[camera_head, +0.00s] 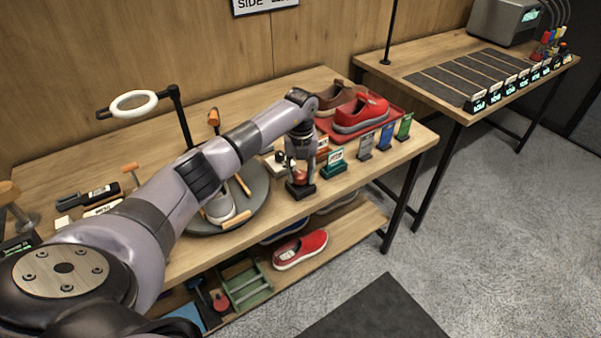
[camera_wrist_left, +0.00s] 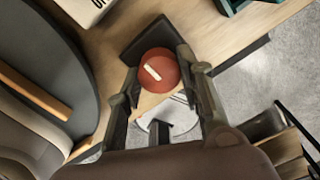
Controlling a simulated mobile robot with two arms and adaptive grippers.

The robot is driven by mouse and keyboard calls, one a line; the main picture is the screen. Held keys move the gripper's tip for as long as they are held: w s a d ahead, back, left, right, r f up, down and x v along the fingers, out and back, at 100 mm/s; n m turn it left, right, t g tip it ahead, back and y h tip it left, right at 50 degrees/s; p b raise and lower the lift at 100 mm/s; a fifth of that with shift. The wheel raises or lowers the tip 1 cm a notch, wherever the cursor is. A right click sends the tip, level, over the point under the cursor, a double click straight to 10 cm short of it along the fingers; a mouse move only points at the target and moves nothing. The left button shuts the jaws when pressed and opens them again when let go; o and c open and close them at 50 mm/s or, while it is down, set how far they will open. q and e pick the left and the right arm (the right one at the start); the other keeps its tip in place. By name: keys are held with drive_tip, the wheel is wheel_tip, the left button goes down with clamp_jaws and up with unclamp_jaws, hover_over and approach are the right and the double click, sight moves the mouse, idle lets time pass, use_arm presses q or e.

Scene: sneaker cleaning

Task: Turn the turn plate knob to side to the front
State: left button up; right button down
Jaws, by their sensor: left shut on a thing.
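The knob (camera_wrist_left: 158,72) is red and round, with a short white mark on top, and sits on a black base (camera_head: 300,191) near the table's front edge. In the wrist view the white mark lies slantwise, left of the knob's middle. My left gripper (camera_head: 298,172) points down at the knob, and its two fingers (camera_wrist_left: 158,88) are on either side of it. The gripper is shut on the knob and hides most of it in the head view. The dark round turn plate (camera_head: 258,207) is left of the knob, partly behind my left arm. My right gripper is not in view.
A ring lamp (camera_head: 134,104) stands at the back left. A red shoe (camera_head: 300,249) lies on the lower shelf.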

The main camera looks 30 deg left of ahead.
use_arm(q)
drive_tip(key=c, duration=0.5)
drive_tip(key=shift+c, duration=0.2)
drive_tip(key=shift+m, duration=0.3)
drive_tip(key=m+b, duration=0.2)
drive_tip(key=shift+a+m, duration=0.1)
drive_tip(key=shift+m, duration=0.3)
drive_tip(key=m+b, duration=0.2)
drive_tip(key=m, duration=0.2)
drive_tip(key=m+b, duration=0.2)
drive_tip(key=m, duration=0.3)
drive_tip(key=shift+a+m, duration=0.1)
drive_tip(key=shift+m, duration=0.3)
drive_tip(key=shift+r+m+b, duration=0.1)
drive_tip(key=shift+m+b, duration=0.55)
drive_tip(key=shift+m, duration=1.65)
